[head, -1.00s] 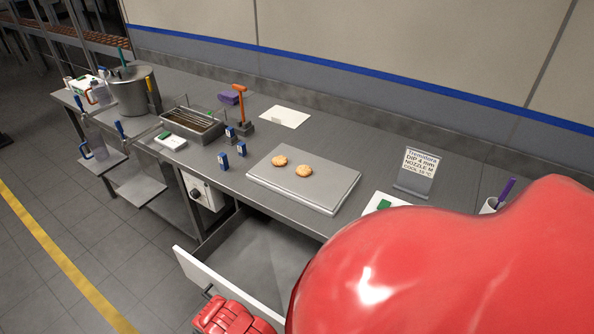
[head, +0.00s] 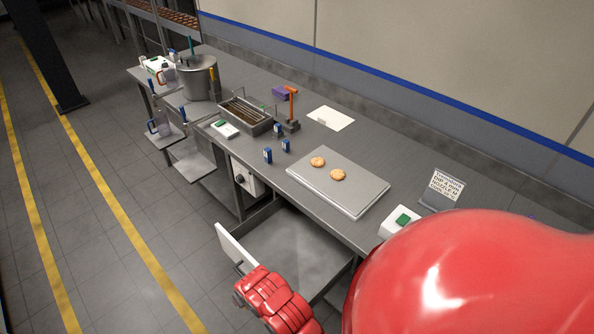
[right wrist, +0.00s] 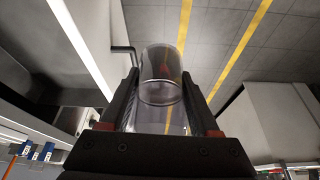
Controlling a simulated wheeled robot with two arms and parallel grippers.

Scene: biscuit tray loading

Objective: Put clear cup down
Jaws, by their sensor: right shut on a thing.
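A clear cup (right wrist: 161,76) shows in the right wrist view, see-through with a rounded rim. My right gripper (right wrist: 161,98) is shut on it, one dark finger on each side. Grey floor with yellow lines shows behind and through the cup, with no surface visible touching it. In the head view the cup and right gripper are hidden. My left gripper is not in view; red parts of my own arms fill the lower right of the head view.
An open drawer (head: 300,250) juts from the steel table. On the table are a flat tray (head: 355,198) with two biscuits (head: 318,162), a white device with a green top (head: 401,221), a sign (head: 442,190), small blue items (head: 268,155), a steel bath (head: 246,117) and a pot (head: 198,80).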

